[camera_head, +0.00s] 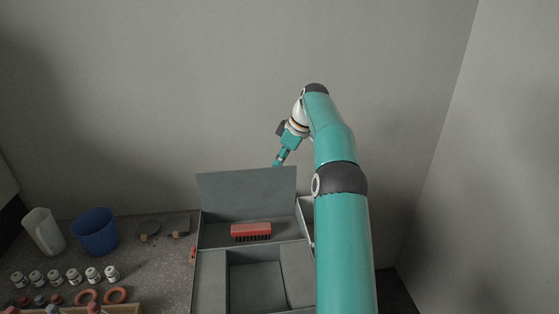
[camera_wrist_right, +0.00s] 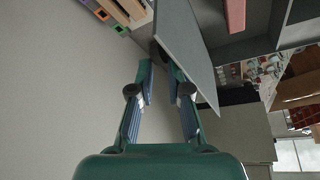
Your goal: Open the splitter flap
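The grey splitter flap (camera_head: 247,193) stands upright, tilted slightly back, at the rear of a grey box (camera_head: 212,282) in the head view. In the right wrist view the flap (camera_wrist_right: 186,42) is a slanted panel at upper middle. My right gripper (camera_head: 279,161) is at the flap's top edge, near its right end, its tips partly hidden behind the flap. In the wrist view my right gripper (camera_wrist_right: 160,78) has its fingers apart, with the right finger close to the flap. I cannot tell whether they touch. My left gripper is not in view.
A red brush (camera_head: 251,230) lies in the box's rear compartment. A wall is behind the bench. My right arm covers the box's right side.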

